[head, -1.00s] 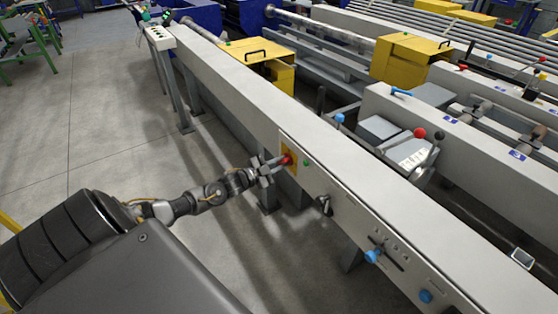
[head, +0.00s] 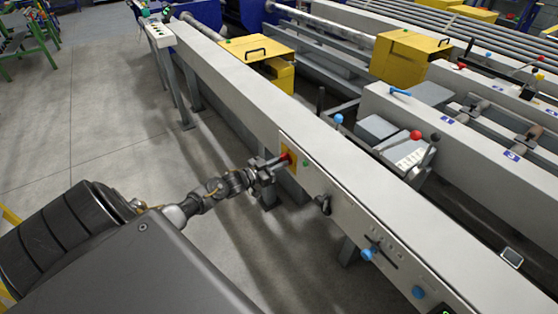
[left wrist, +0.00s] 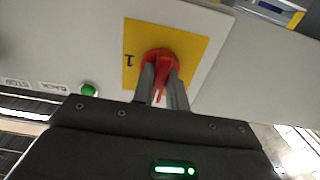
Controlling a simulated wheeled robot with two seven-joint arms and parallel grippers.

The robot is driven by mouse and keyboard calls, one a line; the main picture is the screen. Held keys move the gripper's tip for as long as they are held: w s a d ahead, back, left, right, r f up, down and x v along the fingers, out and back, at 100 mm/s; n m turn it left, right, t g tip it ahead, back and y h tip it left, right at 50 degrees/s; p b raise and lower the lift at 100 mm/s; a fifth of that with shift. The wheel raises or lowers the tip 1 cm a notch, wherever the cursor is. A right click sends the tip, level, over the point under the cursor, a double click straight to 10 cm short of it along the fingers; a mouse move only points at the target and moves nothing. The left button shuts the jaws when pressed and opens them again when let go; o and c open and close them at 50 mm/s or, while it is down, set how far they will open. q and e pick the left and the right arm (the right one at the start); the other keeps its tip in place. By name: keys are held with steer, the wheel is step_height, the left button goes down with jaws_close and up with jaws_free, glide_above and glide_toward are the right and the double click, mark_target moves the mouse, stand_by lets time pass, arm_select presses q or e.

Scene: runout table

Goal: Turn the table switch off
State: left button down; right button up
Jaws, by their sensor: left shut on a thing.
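The table switch is a red rotary knob (left wrist: 158,62) on a yellow plate (left wrist: 133,45), set in the side panel of the long grey runout table (head: 245,98). A "1" mark shows on the plate in the left wrist view. In the head view the red knob (head: 286,158) is partly hidden by my gripper. My left gripper (head: 276,163) reaches it from the left. In the left wrist view its two fingers (left wrist: 161,85) are closed on the knob, one on each side. My right gripper is in neither view.
A green button (left wrist: 89,90) sits beside the yellow plate. Further along the panel are a black handle (head: 323,204) and blue knobs (head: 368,254). Yellow boxes (head: 256,53) stand behind the table.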

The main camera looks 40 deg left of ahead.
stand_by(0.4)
arm_select(q)
steer(key=c, duration=1.4)
jaws_free()
steer(key=v, duration=1.1)
steer(key=shift+w, duration=0.1)
